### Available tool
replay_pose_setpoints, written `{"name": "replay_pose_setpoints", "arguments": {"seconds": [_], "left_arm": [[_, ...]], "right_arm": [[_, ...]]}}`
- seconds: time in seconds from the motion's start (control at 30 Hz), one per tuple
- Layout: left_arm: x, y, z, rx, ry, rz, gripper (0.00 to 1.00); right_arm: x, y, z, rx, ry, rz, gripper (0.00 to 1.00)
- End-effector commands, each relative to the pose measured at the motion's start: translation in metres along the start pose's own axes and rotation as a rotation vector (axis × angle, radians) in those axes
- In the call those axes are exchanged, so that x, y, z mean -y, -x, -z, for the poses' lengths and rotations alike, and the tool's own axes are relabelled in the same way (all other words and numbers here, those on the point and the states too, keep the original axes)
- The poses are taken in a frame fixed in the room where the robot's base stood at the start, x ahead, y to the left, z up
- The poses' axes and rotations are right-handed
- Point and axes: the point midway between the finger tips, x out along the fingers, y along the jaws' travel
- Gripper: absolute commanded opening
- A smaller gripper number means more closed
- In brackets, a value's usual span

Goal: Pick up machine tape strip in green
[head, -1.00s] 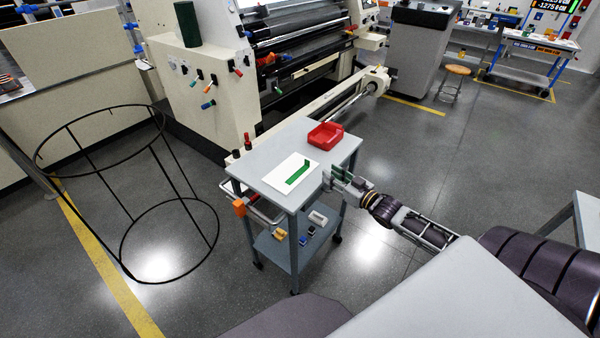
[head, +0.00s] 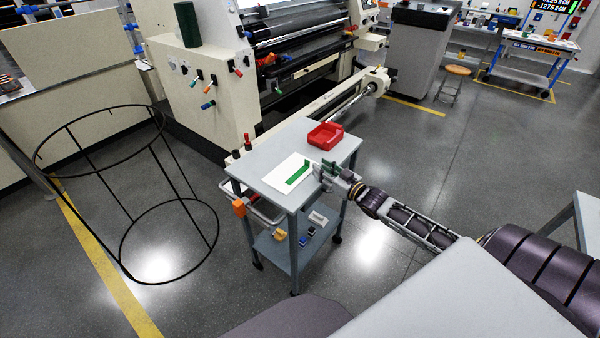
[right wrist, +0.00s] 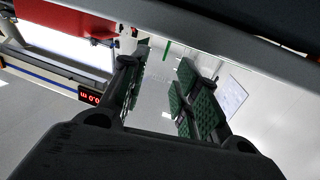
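The green tape strip (head: 297,176) lies on a white sheet or plate (head: 279,176) on top of a small grey cart (head: 270,157). It looks bent, with one end angled up at the right. My right gripper (head: 322,170) is just right of the strip, at the right edge of the white plate, and appears apart from the strip. In the right wrist view its two green-padded fingers (right wrist: 160,95) are spread with a gap and nothing between them. The strip cannot be made out for certain in that view. My left gripper is not in view.
A red tray (head: 325,135) stands at the back of the cart top. Small items lie on the lower shelf (head: 285,245). A black wire hoop frame (head: 128,190) stands on the left, and a large cream machine (head: 205,80) stands behind the cart.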

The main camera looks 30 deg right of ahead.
Motion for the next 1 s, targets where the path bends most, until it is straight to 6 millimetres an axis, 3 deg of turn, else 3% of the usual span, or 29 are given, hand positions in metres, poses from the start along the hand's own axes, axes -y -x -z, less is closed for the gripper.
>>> {"name": "replay_pose_setpoints", "arguments": {"seconds": [0.43, 1.0], "left_arm": [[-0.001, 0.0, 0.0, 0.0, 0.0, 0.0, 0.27], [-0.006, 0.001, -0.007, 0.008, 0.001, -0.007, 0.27]], "right_arm": [[0.001, -0.004, 0.0, -0.001, 0.0, 0.0, 0.31], [0.006, -0.037, -0.002, -0.001, 0.0, 0.0, 0.31]]}}
